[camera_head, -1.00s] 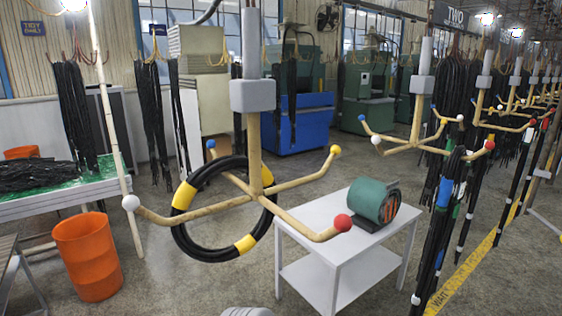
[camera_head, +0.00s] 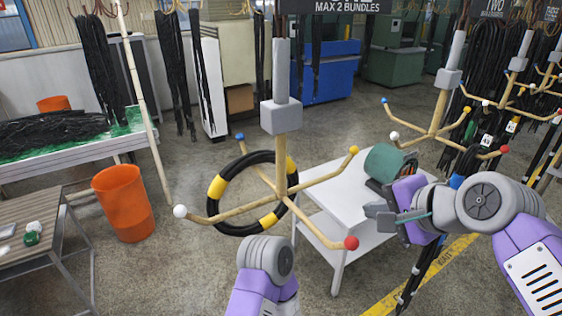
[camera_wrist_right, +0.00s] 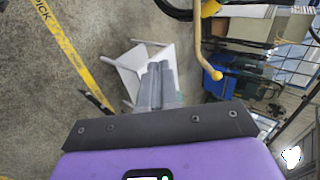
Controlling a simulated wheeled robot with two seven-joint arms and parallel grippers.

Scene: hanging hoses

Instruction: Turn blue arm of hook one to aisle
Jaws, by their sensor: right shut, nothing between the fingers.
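The near hook hangs from a grey post with a grey block (camera_head: 281,117) and has four wooden arms. Its blue-tipped arm (camera_head: 240,137) points back left, the white tip (camera_head: 180,211) left, the yellow tip (camera_head: 353,150) back right and the red tip (camera_head: 351,243) front right. A black hose coil with yellow bands (camera_head: 217,187) hangs at the hook, behind its arms. My right gripper (camera_head: 372,211) is shut and empty, right of the hook, apart from the red tip. The wrist view shows its closed fingers (camera_wrist_right: 155,85) and a yellow tip (camera_wrist_right: 217,76). My left gripper is not visible; only an arm part shows.
A white table (camera_head: 325,232) with a green drum (camera_head: 384,163) stands behind the hook and my right gripper. A second hook (camera_head: 440,105) hangs to the right. An orange bin (camera_head: 124,205) and a wooden bench (camera_head: 35,225) are at left. Floor between them is free.

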